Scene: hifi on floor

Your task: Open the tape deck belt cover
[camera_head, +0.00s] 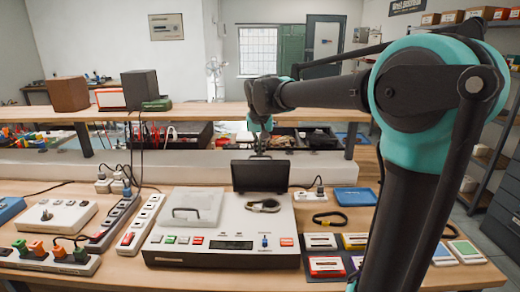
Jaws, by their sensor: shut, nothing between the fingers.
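A white tape deck (222,246) lies on the bench in the camera_head view, with coloured buttons and a dark display along its front. On its right half, a black cover (260,176) stands upright at the back edge. A dark belt loop (263,206) lies uncovered in front of it. My gripper (260,151) is shut and empty, pointing down at the top edge of the black cover. I cannot tell whether it touches the cover.
Power strips (140,224) and a switch box (47,217) stand to the left. A loose belt (330,218), a blue tray (355,197) and several cassettes (326,266) lie to the right. A raised shelf (210,113) runs behind my gripper.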

